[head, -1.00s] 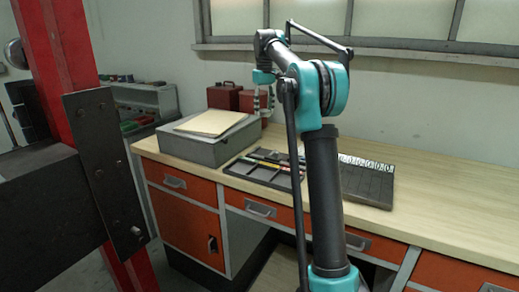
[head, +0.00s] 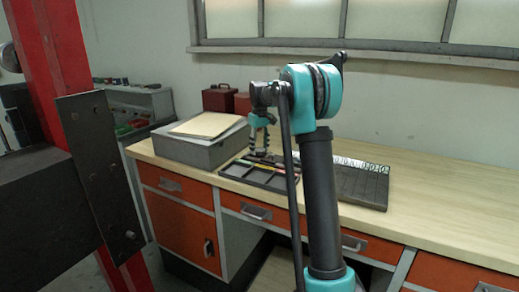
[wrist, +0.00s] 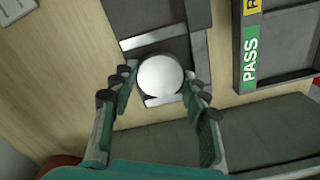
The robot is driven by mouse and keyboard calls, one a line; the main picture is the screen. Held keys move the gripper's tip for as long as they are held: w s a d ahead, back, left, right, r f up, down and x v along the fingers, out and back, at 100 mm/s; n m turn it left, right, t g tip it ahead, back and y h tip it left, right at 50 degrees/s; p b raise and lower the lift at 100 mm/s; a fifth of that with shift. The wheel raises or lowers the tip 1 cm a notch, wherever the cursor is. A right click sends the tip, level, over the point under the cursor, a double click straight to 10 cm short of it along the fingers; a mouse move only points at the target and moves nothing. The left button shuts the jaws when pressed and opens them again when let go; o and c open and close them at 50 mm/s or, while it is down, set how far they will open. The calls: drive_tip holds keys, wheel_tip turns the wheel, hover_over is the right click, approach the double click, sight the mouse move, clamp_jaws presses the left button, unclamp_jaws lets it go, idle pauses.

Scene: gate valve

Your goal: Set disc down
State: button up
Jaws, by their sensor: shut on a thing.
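A pale, shiny round disc (wrist: 160,75) sits between the fingertips of my gripper (wrist: 160,82) in the wrist view. The gripper is shut on it, with the fingers at its left and right edges. Just below or behind the disc is a dark grey fixture (wrist: 175,18) with a lighter crossbar; I cannot tell whether the disc touches it. In the head view my gripper (head: 258,148) points down at the back of the bench, near the dark tray, and the disc is too small to make out.
The dark compartment tray (head: 272,181) lies on the wooden bench (head: 430,199); its PASS label (wrist: 250,60) shows in the wrist view. A grey box (head: 200,150) with papers stands left. A dark slotted board (head: 358,187) lies right. The bench's right side is clear.

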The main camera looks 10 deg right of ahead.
sight(259, 149)
drive_tip(key=shift+f, duration=0.3)
drive_tip(key=shift+f, duration=0.15)
drive_tip(key=o, duration=1.5)
wheel_tip(259, 149, up, 12)
drive_tip(key=shift+r, duration=0.2)
